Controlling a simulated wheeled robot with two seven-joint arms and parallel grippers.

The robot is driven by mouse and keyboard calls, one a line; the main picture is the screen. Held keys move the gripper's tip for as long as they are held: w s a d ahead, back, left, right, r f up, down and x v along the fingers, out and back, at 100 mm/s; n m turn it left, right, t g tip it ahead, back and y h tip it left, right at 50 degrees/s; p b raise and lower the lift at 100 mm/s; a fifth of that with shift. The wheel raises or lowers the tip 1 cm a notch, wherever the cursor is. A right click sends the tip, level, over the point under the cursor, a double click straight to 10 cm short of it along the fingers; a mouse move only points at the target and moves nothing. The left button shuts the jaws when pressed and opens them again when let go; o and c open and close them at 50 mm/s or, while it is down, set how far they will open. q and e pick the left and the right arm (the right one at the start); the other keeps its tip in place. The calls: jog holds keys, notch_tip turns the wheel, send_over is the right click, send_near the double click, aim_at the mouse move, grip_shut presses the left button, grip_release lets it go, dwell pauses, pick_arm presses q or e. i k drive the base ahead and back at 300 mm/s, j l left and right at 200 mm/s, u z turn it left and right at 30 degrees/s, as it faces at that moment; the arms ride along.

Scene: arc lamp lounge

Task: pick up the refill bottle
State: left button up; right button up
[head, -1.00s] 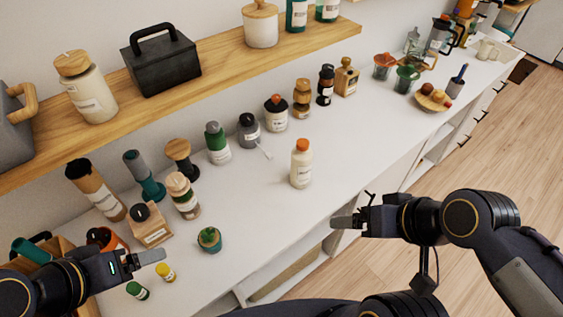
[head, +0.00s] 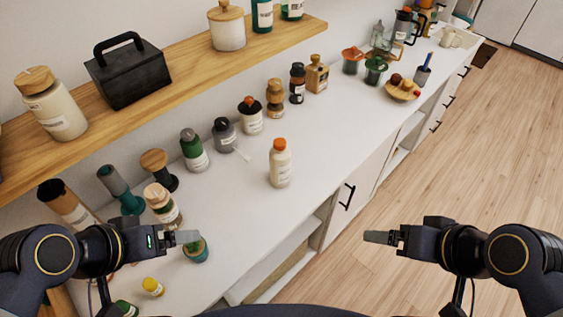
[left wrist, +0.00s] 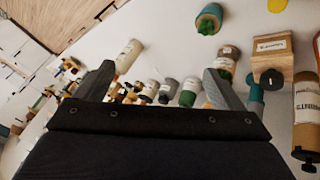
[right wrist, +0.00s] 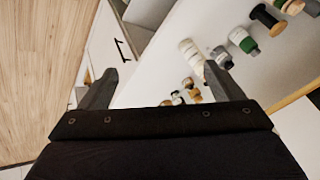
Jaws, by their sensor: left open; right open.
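A cream bottle with an orange cap (head: 281,163), which I take to be the refill bottle, stands upright alone near the counter's front edge. Its label is too small to read. It also appears in the left wrist view (left wrist: 129,56) and in the right wrist view (right wrist: 190,52). My left gripper (head: 188,237) is open and empty over the counter, left of and nearer than the bottle, by a small cactus pot (head: 196,249). My right gripper (head: 378,237) is open and empty, out past the counter's front edge, right of the bottle.
The white counter (head: 330,140) is clear to the bottle's right.

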aim_at(280, 162)
jog(key=i+l+u, duration=0.1)
jog(key=l+u, duration=0.35)
jog(key=l, duration=0.2)
jog(key=l+u, duration=0.4)
jog(key=l, duration=0.2)
jog(key=u, duration=1.1)
jog(key=i+l, duration=0.05)
